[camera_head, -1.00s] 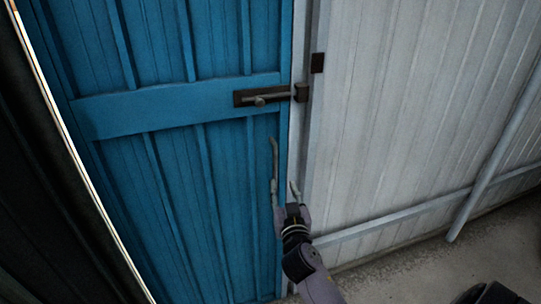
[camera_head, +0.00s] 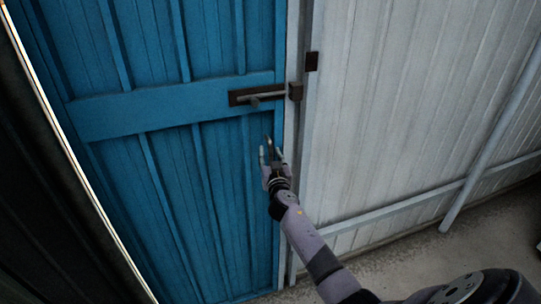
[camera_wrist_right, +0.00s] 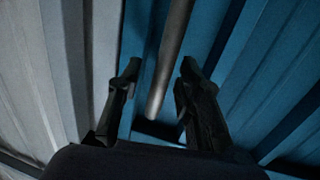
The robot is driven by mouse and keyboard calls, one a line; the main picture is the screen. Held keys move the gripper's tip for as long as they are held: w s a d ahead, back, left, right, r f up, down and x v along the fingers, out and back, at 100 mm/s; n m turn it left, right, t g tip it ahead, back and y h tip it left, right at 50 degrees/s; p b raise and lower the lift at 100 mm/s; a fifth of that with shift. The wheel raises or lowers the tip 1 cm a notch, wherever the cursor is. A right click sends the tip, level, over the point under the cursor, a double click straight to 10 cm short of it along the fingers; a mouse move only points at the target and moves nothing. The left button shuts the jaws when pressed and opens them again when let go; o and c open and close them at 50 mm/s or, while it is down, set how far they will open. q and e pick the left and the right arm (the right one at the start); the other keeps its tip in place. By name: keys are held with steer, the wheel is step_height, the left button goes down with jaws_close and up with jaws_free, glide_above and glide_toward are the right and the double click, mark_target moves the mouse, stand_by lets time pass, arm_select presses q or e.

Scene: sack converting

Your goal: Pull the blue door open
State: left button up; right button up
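The blue door (camera_head: 160,180) fills the left half of the head view and appears closed against its pale frame. A dark bolt latch (camera_head: 240,97) with a small knob sits on its middle rail. My right gripper (camera_head: 267,142) is below the latch, near the door's right edge. In the right wrist view, the gripper (camera_wrist_right: 157,80) has its fingers apart. A grey metal rod (camera_wrist_right: 171,60) shows between them, with room on both sides. It looks like a door handle; the gripper mostly hides it in the head view. My left gripper is out of view.
A white corrugated wall (camera_head: 400,100) stands right of the door, with a sloping rail (camera_head: 400,207) and a slanted post (camera_head: 490,150). A dark panel (camera_head: 50,200) lies along the left side. Grey ground (camera_head: 420,255) is bare at lower right.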

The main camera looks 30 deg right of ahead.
steer(key=shift+c, duration=0.6)
jaws_close()
stand_by(0.4)
